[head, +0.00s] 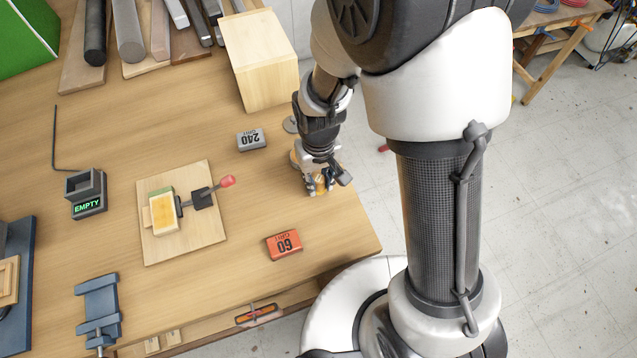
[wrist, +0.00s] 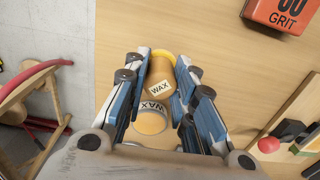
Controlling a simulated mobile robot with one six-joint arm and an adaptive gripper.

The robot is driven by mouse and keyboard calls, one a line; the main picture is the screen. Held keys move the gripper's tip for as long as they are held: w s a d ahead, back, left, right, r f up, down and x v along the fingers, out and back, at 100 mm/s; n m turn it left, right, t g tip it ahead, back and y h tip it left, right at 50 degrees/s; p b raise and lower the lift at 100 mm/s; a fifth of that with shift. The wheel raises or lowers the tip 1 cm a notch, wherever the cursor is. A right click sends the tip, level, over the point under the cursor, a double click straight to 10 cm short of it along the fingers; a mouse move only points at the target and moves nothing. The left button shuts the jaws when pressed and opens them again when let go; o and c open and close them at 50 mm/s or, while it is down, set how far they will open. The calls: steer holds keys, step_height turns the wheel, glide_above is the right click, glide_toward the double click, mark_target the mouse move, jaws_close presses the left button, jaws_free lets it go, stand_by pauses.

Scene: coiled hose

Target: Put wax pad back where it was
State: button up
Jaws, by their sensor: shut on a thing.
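The wax pad (wrist: 160,76) is a tan block with a yellow end and a white WAX label. It sits between the two blue-sided fingers of my gripper (wrist: 167,62) in the wrist view. My gripper is shut on it. In the head view my gripper (head: 320,183) is low over the right edge of the wooden bench, and its fingers mostly hide the pad. A round tin (wrist: 152,120) with a yellow top and a WAX label is close beside the pad. I cannot tell whether the pad touches the bench.
An orange 60-grit block (head: 284,245) and a grey 240-grit block (head: 251,139) lie on the bench (head: 240,205). A board with a red-handled clamp (head: 203,197) holds a yellow-topped piece. A pale wooden box (head: 262,60) stands behind. An EMPTY-marked holder (head: 86,192) is at left.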

steer(key=shift+f+b, duration=0.3)
steer(key=shift+f, duration=1.2)
steer(key=shift+f, duration=0.1)
steer(key=o, duration=0.9)
steer(key=shift+o, duration=0.2)
step_height(320, 180, up, 12)
steer(key=p, duration=0.3)
steer(key=shift+r, duration=0.25)
step_height(320, 180, up, 6)
steer(key=t, duration=0.1)
glide_above(318, 186)
steer(key=d, duration=0.3)
steer(key=s+d+r+m+t, duration=0.3)
steer(key=s+d+r, duration=0.5)
steer(key=s+r, duration=0.4)
steer(key=shift+r+t, duration=0.3)
steer(key=shift+r, duration=0.2)
